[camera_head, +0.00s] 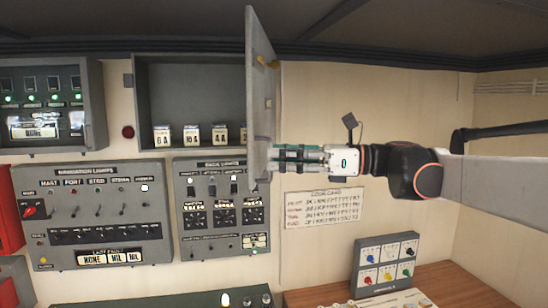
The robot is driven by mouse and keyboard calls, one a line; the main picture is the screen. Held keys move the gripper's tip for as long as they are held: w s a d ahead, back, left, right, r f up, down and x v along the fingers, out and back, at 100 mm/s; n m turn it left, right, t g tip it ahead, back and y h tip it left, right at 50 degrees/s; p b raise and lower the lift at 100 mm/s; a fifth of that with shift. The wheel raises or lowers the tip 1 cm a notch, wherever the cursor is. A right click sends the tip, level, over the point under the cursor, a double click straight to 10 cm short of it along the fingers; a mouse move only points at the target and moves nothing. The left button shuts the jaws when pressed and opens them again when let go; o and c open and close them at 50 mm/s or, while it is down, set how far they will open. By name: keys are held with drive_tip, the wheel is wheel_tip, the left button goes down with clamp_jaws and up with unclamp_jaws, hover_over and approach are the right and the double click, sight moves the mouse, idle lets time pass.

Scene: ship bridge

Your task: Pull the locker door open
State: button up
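The grey locker (190,82) hangs on the wall in the upper middle of the head view. Its door (260,75) stands swung out from the right side, seen nearly edge-on, so the inside shows. Several white labelled boxes, among them one marked 6 A (162,136), stand along the locker floor. My gripper (275,160) reaches in from the right, and its fingers are at the lower part of the door. The fingertips meet the door's edge, and I cannot tell whether they grip it.
The navigation lights panel (92,215) and the deck lights panel (222,208) are below the locker. A code card (322,206) is on the wall under my arm. A box of coloured knobs (386,265) stands on the wooden desk (455,285).

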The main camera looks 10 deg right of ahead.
drive_tip(key=v, duration=1.2)
idle(0.4)
